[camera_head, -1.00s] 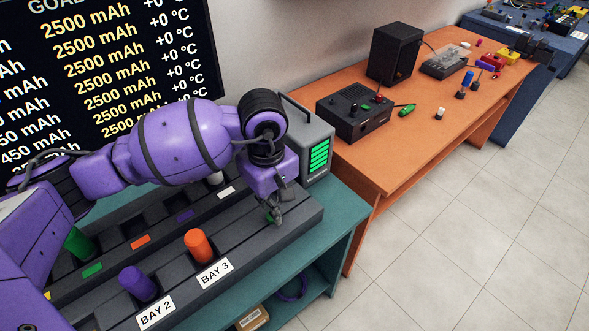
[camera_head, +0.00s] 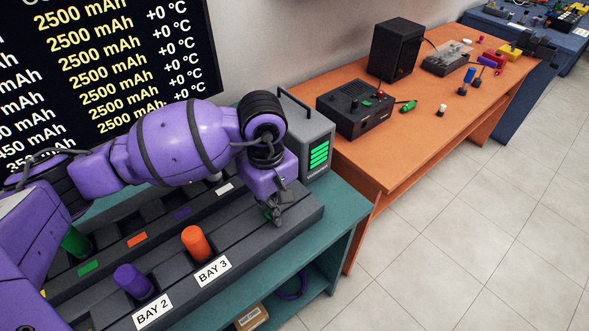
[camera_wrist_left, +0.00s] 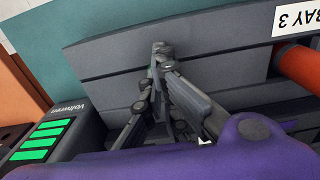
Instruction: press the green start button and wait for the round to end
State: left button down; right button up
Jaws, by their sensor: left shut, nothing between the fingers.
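My left gripper (camera_head: 275,218) is shut and empty, pointing down at the right end of the dark bay box (camera_head: 304,204). Its fingertips (camera_wrist_left: 160,50) are together over the grey box top in the left wrist view. A small green patch, perhaps the start button (camera_head: 267,211), shows beside the fingers in the head view. The fingers hide most of it, so I cannot tell whether they touch or press it. My right gripper is not in view.
An orange cylinder (camera_head: 195,243) stands at BAY 3, a purple one (camera_head: 133,281) at BAY 2. A grey unit with green bars (camera_head: 319,155) stands behind the gripper. A screen (camera_head: 100,60) lists mAh and °C values. An orange desk (camera_head: 440,135) with devices is to the right.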

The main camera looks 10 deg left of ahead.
pick_arm(q)
jog(key=shift+r+p, duration=1.2)
jog(key=shift+r, duration=1.6)
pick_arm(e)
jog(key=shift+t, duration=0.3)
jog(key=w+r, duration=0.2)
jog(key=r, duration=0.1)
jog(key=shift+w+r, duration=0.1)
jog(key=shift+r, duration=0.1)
